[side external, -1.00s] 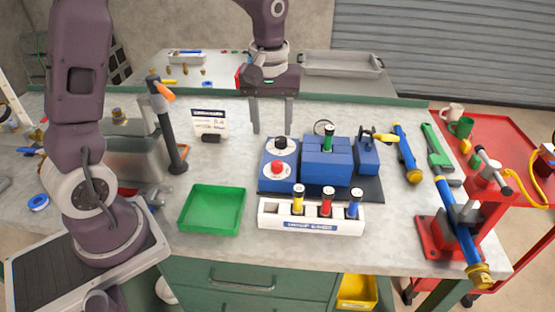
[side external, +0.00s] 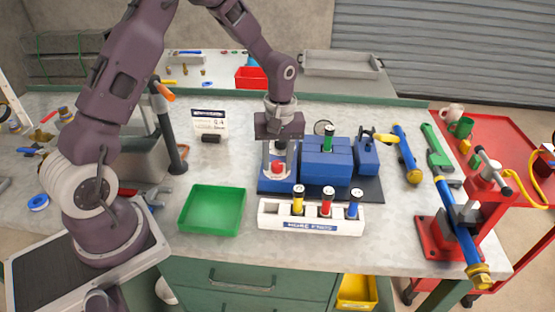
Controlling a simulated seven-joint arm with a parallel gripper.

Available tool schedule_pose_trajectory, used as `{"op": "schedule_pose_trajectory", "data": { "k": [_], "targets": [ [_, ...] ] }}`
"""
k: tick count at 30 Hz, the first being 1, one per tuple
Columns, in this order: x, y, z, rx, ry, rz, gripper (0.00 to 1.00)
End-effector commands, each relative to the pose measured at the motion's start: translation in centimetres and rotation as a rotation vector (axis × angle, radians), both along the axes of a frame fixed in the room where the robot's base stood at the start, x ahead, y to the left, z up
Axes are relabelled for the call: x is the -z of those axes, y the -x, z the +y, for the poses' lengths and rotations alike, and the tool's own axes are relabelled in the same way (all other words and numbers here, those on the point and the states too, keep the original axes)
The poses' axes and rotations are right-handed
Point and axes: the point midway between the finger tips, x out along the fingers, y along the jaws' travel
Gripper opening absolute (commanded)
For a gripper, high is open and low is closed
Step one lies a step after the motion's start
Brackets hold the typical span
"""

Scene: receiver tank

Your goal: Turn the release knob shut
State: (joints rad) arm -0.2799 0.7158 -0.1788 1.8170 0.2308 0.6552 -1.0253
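The blue control box (side external: 266,187) on the bench carries a red knob (side external: 278,168) on a white dial at its front. Behind it is a black knob on another white dial, now mostly hidden by my gripper. Which of the two is the release knob is not readable here. My gripper (side external: 278,174) points down over the box, fingers apart. In the picture one finger stands to each side of the red knob; I cannot tell whether they touch it. To the right, the blue tank block (side external: 325,172) holds a green-banded black-topped piece (side external: 328,140).
A white rack (side external: 310,218) with yellow, red and blue capped pieces stands just in front. A green tray (side external: 212,209) is at front left. A sign (side external: 209,123) stands behind left.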

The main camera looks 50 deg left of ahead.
Motion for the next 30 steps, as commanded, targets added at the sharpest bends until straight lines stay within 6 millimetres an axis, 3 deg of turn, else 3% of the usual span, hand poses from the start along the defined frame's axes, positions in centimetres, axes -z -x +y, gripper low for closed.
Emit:
{"op": "schedule_pose_trajectory", "data": {
  "k": [1,5,17,30],
  "targets": [
    [-0.01,0.00,0.00,0.000,0.000,0.000,0.26],
    [-0.03,0.00,0.00,0.000,0.000,0.000,0.01],
    [-0.07,0.01,0.00,0.060,0.000,0.000,0.00],
    [-0.11,0.09,0.08,0.419,-0.001,-0.001,0.00]
  ]
}}
